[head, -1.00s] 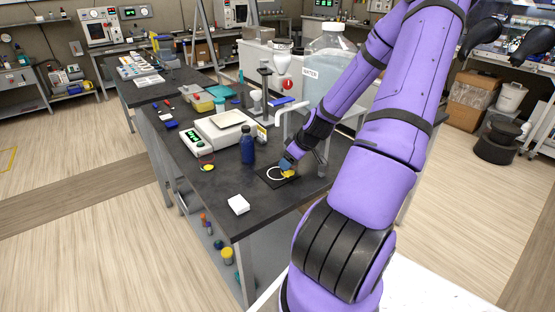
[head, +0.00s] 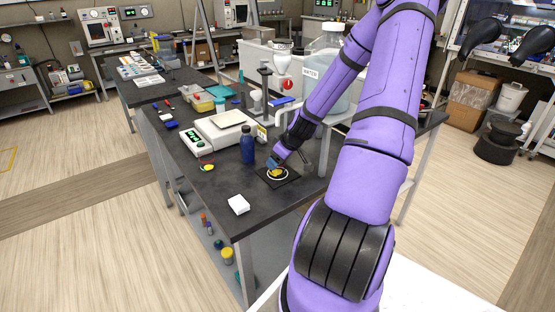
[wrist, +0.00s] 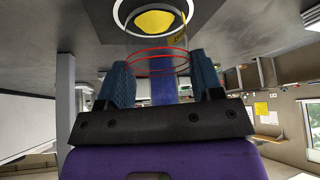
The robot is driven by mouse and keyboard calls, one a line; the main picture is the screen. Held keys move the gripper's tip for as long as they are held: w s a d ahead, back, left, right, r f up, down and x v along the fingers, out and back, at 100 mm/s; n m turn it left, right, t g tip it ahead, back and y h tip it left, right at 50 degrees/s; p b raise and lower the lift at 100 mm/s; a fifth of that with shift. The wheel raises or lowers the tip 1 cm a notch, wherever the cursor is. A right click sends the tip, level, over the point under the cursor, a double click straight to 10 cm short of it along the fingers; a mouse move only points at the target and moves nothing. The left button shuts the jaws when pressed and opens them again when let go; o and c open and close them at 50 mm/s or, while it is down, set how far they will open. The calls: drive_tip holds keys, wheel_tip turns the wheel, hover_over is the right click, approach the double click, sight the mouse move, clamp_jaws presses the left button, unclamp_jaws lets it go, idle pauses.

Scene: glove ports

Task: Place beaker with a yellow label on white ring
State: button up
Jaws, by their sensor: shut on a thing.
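The beaker (wrist: 182,42) is clear, with red rim lines, a yellow label on its side and a yellow patch at its bottom. My gripper (wrist: 163,80) has blue fingers on either side of it and is shut on it. The white ring (head: 268,177) lies on a black square mat (head: 291,181) near the table's right edge. In the head view the yellow of the beaker (head: 276,173) shows inside the ring's outline, beside my gripper (head: 273,163). In the wrist view the white ring (wrist: 116,15) surrounds the yellow patch. I cannot tell whether the beaker touches the mat.
A blue bottle (head: 248,146) stands just left of the mat. Another clear vessel with a red rim and yellow contents (head: 207,165) stands by the balance (head: 222,128). A white block (head: 238,204) lies near the front edge. A large water jug (head: 325,75) stands behind.

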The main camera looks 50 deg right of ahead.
drive_tip(key=shift+f, duration=0.15)
drive_tip(key=o, duration=0.9)
drive_tip(key=shift+o, duration=0.2)
